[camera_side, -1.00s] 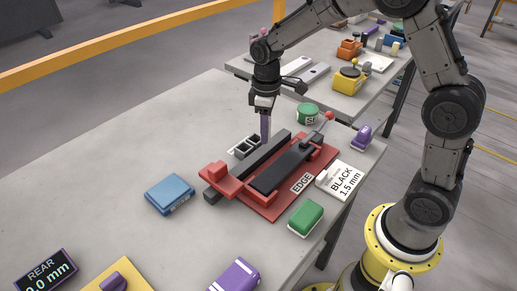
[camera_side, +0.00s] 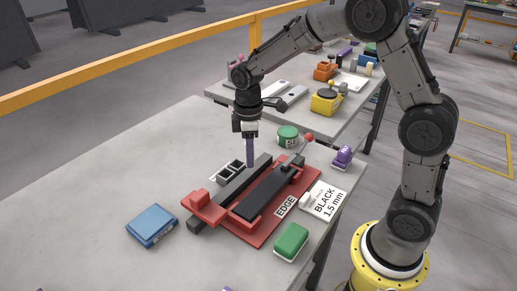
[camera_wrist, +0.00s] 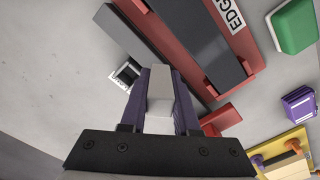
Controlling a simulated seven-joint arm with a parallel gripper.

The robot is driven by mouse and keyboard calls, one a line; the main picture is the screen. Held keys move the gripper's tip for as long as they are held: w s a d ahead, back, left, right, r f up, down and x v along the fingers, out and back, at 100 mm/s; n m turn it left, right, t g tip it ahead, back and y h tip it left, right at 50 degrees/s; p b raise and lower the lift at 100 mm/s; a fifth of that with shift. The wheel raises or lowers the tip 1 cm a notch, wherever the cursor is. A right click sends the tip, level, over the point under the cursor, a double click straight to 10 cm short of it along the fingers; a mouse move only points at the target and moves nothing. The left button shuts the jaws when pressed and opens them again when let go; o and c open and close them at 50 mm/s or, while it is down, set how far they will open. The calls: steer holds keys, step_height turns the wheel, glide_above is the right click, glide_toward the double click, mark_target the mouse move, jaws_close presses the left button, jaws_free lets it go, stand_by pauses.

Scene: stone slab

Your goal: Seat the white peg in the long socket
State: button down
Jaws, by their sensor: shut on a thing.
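The white peg (camera_wrist: 160,92) shows in the wrist view as a pale block between the two purple fingers of my gripper (camera_wrist: 160,112). My gripper is shut on it. In the side view my gripper (camera_side: 250,163) points down close to the dark socket block, on its right, and the fingers hide the peg. The small dark block with openings (camera_side: 228,172) stands on the slab beside a long dark bar. It also shows in the wrist view (camera_wrist: 127,73), left of the fingers. I cannot tell which opening is the long socket.
A red fixture (camera_side: 245,226) with dark bars and a red-knobbed lever stands right beside the socket block. A blue box (camera_side: 151,225), green box (camera_side: 291,242), purple piece (camera_side: 343,156), green tin (camera_side: 288,136) and "BLACK 1.5 mm" card (camera_side: 324,203) lie around.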

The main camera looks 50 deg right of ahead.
steer(key=shift+s+d+r+n, duration=0.25)
steer(key=shift+d+n, duration=0.1)
steer(key=shift+n, duration=0.55)
steer(key=s+d+r+n, duration=0.2)
steer(key=d+n, duration=0.2)
steer(key=d, duration=0.1)
steer(key=s+d+r+n, duration=0.2)
steer(key=d+r+n, duration=0.1)
steer(key=d, duration=0.2)
steer(key=shift+s+d+n, duration=0.15)
steer(key=shift+s+n, duration=0.25)
steer(key=shift+f, duration=0.1)
glide_above(259, 147)
steer(key=s, duration=0.1)
step_height(259, 147, down, 9)
steer(key=shift+r, duration=0.2)
steer(key=shift+w+f, duration=0.25)
steer(key=shift+f, duration=0.75)
steer(key=shift+w+f, duration=0.2)
steer(key=shift+f, duration=0.8)
steer(key=shift+f, duration=0.15)
